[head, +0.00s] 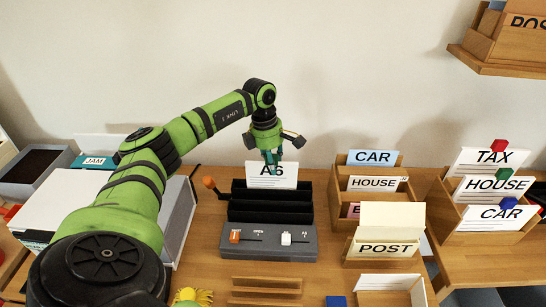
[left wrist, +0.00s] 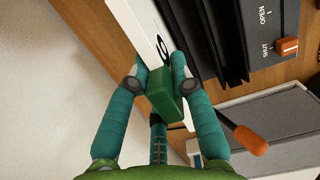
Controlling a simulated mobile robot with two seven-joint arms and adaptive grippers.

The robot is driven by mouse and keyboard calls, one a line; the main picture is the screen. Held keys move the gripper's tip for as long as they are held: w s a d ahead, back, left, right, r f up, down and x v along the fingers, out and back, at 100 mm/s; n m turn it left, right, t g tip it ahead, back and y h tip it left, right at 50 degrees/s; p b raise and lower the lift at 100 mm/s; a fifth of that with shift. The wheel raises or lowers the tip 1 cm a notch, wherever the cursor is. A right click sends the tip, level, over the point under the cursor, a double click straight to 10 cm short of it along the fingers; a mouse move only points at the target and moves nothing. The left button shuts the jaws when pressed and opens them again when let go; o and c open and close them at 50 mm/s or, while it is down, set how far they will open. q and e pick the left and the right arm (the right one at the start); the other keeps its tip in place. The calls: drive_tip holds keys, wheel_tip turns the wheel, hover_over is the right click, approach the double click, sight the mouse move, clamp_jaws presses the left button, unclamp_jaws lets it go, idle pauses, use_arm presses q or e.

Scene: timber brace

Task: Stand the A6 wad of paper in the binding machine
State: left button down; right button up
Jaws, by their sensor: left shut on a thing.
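The A6 wad of paper (head: 272,178) is white with its label facing me. It stands upright at the back of the binding machine (head: 268,243). My left gripper (head: 272,158) is shut on it from above. In the left wrist view the fingers (left wrist: 163,88) close on a green block (left wrist: 165,96) at the wad's top edge. My right gripper is out of view.
A wooden rack (head: 341,190) with CAR and HOUSE cards and a POST box (head: 385,250) stand right of the machine. A second card rack (head: 447,222) is farther right. A white box (head: 80,198) stands left. The wall is close behind.

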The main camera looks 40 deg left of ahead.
use_arm(q)
drive_tip(key=shift+f+b, duration=0.9)
drive_tip(key=shift+f, duration=0.6)
drive_tip(key=c, duration=1)
unclamp_jaws()
drive_tip(key=shift+o, duration=0.3)
drive_tip(key=o, duration=0.4)
